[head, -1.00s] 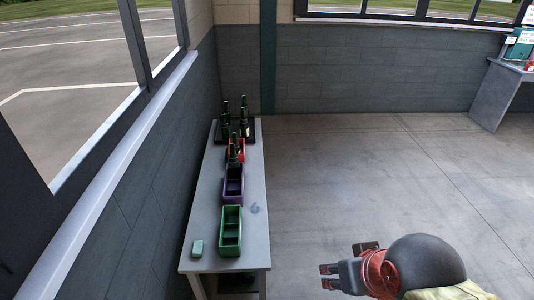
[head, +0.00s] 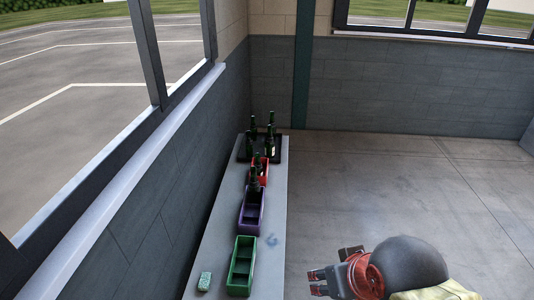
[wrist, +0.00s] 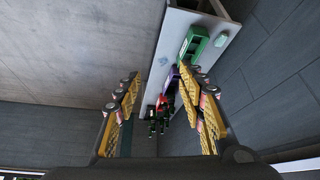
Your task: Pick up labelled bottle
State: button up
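Several dark green bottles (head: 271,137) stand upright on a black tray (head: 244,155) at the far end of a long grey table. One of them shows a small pale patch, perhaps a label. Another dark bottle (head: 254,180) stands nearer, by the red bin. My gripper (head: 314,283) is to the right of the table, in front of it and well away from the bottles. In the wrist view my gripper (wrist: 162,110) has its two yellow-padded fingers wide apart with nothing between them. The bottles show small and dark there (wrist: 158,125), far beyond the fingers.
The table (head: 212,235) runs along the wall under a window. On it are a red bin (head: 262,172), a purple bin (head: 251,212), a green bin (head: 241,266) and a small green block (head: 204,281). The floor (head: 390,190) to the right is clear.

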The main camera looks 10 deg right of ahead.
aim_at(269, 142)
jog(key=i+l, duration=0.2)
jog(key=l, duration=0.15)
jog(key=i+l+u, duration=0.1)
jog(key=i+l, duration=0.3)
jog(key=l, duration=0.3)
jog(key=i+l+u, duration=0.15)
jog(key=i+l, duration=0.25)
jog(key=l, duration=0.35)
jog(key=i+l+u, duration=0.1)
jog(key=l, duration=0.3)
jog(key=i+l+u, duration=0.1)
jog(key=i, duration=0.35)
jog(key=i+l+u, duration=0.1)
jog(key=i+l, duration=0.15)
jog(key=i, duration=0.15)
jog(key=i+l+u, duration=0.1)
jog(key=i+l, duration=0.15)
jog(key=i, duration=0.2)
jog(key=i+j, duration=0.2)
